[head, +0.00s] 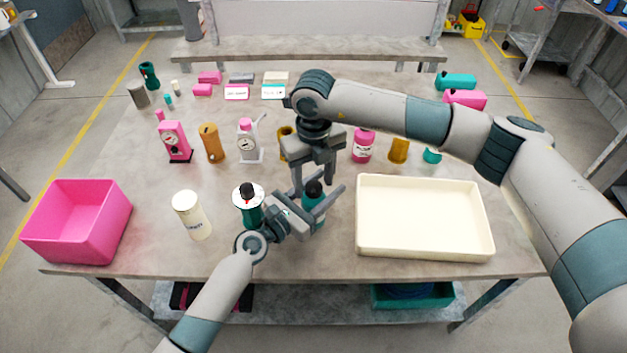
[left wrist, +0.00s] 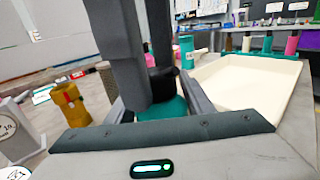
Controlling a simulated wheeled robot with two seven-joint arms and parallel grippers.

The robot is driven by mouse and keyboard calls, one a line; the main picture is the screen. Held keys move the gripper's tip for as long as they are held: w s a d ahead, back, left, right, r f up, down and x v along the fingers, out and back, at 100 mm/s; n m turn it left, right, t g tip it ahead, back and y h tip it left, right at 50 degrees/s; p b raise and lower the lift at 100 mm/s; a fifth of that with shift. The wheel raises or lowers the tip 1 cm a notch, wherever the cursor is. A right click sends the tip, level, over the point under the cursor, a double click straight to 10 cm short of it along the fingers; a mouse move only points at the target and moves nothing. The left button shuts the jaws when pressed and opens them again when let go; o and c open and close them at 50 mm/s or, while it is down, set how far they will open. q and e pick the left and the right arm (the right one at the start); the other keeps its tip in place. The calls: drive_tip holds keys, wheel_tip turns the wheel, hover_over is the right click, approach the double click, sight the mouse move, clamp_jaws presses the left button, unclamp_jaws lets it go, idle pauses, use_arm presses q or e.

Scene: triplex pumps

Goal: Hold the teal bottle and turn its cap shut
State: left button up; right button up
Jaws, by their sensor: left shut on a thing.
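The teal bottle (head: 312,207) stands at the table's front middle, just left of the cream tray. Its black cap (head: 314,187) sits on top. My left gripper (head: 316,212) is shut on the bottle's body from the front left. In the left wrist view the bottle's teal shoulder (left wrist: 168,108) and black cap (left wrist: 162,84) show between the jaws. My right gripper (head: 313,182) points down from above, its fingers on either side of the cap. Whether they touch the cap cannot be told. The bottle's lower body is mostly hidden by my left gripper.
The cream tray (head: 425,250) is empty at the right. Another teal item with a white disc (head: 249,213) and a cream canister (head: 192,216) stand left of the bottle. A pink bin (head: 75,240) is at the far left. Pumps and bottles line the middle.

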sight(313, 186)
drive_tip(key=shift+s+r, duration=0.1)
wheel_tip(313, 186, up, 12)
idle(0.8)
use_arm(q)
drive_tip(key=o, duration=1.4)
drive_tip(key=shift+c, duration=0.2)
drive_tip(key=shift+a, duration=0.1)
drive_tip(key=v, duration=1.2)
drive_tip(key=shift+s, duration=0.1)
use_arm(e)
drive_tip(key=shift+f, duration=0.2)
